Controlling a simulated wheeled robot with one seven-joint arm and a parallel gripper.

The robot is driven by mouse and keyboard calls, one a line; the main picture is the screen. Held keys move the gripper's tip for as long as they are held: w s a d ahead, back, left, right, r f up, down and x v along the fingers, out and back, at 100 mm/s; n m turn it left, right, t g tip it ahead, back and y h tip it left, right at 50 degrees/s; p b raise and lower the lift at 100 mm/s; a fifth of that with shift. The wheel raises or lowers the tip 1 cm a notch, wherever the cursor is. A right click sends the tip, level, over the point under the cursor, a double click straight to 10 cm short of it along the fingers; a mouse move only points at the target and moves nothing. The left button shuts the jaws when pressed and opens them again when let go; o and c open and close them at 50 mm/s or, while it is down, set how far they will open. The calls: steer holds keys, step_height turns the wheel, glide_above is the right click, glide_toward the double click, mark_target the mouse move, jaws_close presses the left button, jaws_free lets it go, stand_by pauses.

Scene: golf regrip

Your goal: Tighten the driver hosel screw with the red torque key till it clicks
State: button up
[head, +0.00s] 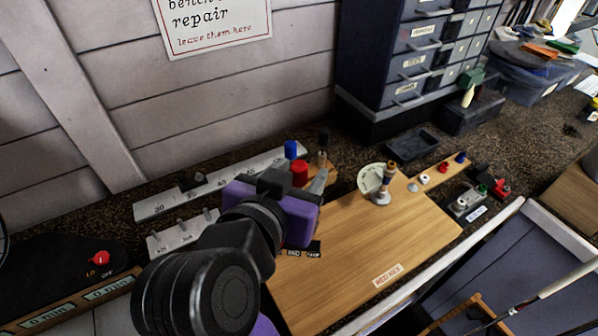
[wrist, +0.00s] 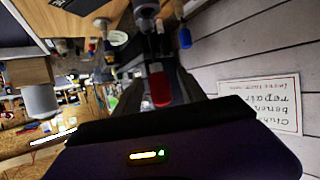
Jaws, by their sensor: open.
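The red torque key's red handle (head: 299,173) stands upright in the rack at the back of the bench, beside a blue-topped tool (head: 291,150) and a dark-topped one (head: 323,138). My gripper (head: 313,182) is open and reaches in right by the red handle. In the wrist view the red handle (wrist: 160,88) shows between the dark fingers of my gripper (wrist: 158,72), with no clear grasp. The blue top (wrist: 185,38) is just outside them. The key's lower end is hidden. I cannot clearly make out the driver head or its hosel screw.
A wooden board (head: 345,265) fills the bench front, with a pale round piece and brass-topped post (head: 390,170) at its back. Grey numbered rails (head: 175,235) lie left. Drawer cabinets (head: 400,60) stand behind. A club shaft (head: 565,282) crosses the lower right.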

steer(key=b+v, duration=0.1)
steer(key=v, duration=0.6)
steer(key=shift+s+a+r, duration=0.15)
steer(key=shift+s, duration=0.2)
steer(key=shift+s, duration=0.1)
